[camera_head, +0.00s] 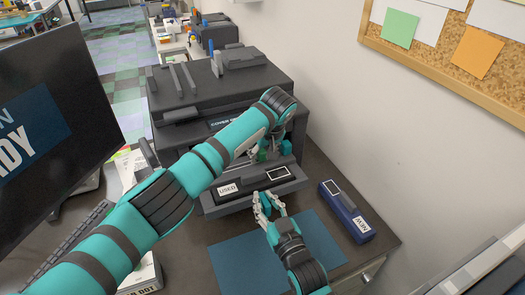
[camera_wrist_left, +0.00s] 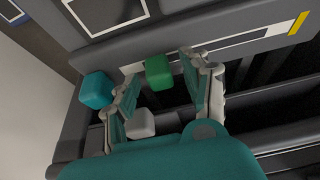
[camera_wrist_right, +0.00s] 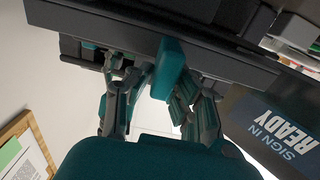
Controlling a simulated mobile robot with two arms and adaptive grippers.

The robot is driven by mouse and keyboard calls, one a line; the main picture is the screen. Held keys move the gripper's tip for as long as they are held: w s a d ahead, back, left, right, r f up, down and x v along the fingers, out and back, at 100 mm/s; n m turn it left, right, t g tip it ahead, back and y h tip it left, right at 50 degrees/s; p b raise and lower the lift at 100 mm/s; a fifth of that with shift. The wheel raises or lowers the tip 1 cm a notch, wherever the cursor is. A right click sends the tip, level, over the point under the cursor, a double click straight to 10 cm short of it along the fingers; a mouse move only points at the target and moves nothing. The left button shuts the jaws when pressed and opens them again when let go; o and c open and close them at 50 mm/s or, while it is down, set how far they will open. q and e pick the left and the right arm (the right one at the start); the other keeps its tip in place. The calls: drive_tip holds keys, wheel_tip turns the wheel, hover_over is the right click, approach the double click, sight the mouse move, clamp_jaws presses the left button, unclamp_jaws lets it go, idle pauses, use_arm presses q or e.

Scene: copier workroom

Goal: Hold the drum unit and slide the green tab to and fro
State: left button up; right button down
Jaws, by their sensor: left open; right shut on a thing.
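The dark drum unit (camera_head: 252,184) with a white USED label sticks out of the printer front. The green tab (camera_wrist_left: 158,72) is on it, between my left fingers in the left wrist view; contact is not clear. My left gripper (camera_head: 264,150) is open above the drum unit's inner part, partly hiding the tab in the head view. My right gripper (camera_head: 270,199) is at the drum unit's front edge, shut on its teal handle (camera_wrist_right: 169,66). A teal block (camera_wrist_left: 96,89) and a pale grey block (camera_wrist_left: 140,123) sit beside the green tab.
The dark printer (camera_head: 218,88) stands behind. A blue drum box (camera_head: 346,211) marked NEW lies at right. A blue mat (camera_head: 243,264) lies in front. A monitor (camera_head: 50,105) and keyboard (camera_head: 75,240) are at left; the wall is close at right.

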use_arm(q)
drive_tip(key=shift+c, duration=0.3)
clamp_jaws()
drive_tip(key=shift+w+d, duration=0.25)
drive_tip(key=shift+d, duration=0.3)
drive_tip(key=shift+w+d, duration=0.2)
drive_tip(key=shift+d, duration=0.3)
drive_tip(key=shift+o, duration=0.2)
unclamp_jaws()
drive_tip(key=shift+d, duration=0.1)
